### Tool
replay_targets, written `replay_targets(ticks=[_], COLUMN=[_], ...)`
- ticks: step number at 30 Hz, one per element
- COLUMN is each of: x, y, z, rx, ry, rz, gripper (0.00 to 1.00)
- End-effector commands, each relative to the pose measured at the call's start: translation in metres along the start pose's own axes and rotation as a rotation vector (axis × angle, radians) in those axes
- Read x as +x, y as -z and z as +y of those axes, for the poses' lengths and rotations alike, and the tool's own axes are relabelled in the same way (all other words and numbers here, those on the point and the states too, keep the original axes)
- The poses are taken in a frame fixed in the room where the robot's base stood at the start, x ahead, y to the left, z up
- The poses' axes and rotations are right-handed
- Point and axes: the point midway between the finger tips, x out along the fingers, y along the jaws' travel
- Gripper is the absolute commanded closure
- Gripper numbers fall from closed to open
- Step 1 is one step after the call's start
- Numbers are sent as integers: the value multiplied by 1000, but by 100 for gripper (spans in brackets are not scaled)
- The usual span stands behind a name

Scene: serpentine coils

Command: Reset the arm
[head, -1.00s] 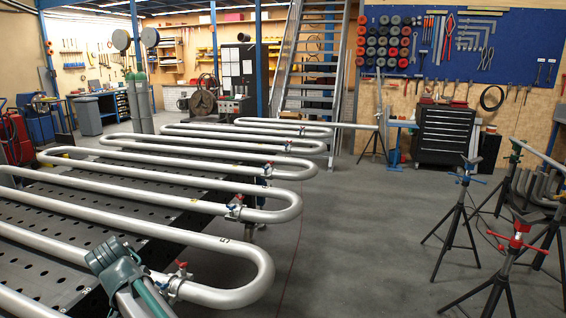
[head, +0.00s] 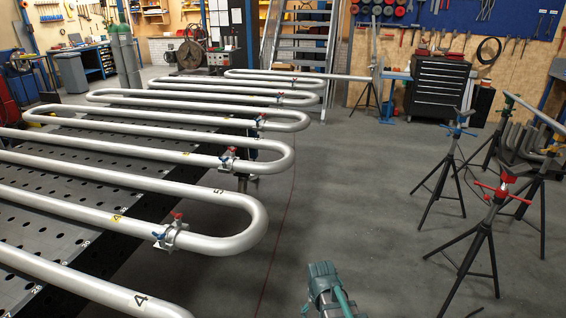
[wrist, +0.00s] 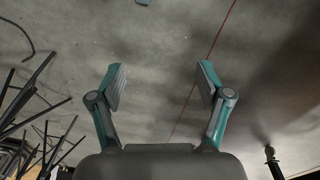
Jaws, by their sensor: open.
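My gripper (wrist: 160,88) is open and empty in the wrist view, its two teal and grey fingers wide apart over bare grey floor. In the head view my teal arm end (head: 328,285) shows at the bottom, right of the table and over the floor; its fingertips cannot be made out there. The silver serpentine coil (head: 250,215) lies on the perforated table to the left, with clamps (head: 172,235) on its bends. My gripper is apart from the coil and the clamps.
Black tripod stands (head: 484,240) with red and blue tops stand at the right. A black tool chest (head: 437,92) stands at the back. The perforated table (head: 50,235) fills the left. Grey floor (head: 340,190) between is clear, crossed by a thin red line.

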Motion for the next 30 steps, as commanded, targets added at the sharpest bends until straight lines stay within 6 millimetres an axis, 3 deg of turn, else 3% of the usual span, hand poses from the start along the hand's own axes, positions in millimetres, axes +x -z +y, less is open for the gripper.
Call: replay_targets(ticks=[3,8,14,20,30], x=[15,31,65,103,173], y=[-23,-48,-78,-124,-248], z=[29,57,54,51,48], rx=[7,12,5,3,0], ry=[17,40,40,40,41], rz=[-16,-28,-107,-207,-447], gripper=[23,23,23,23,23])
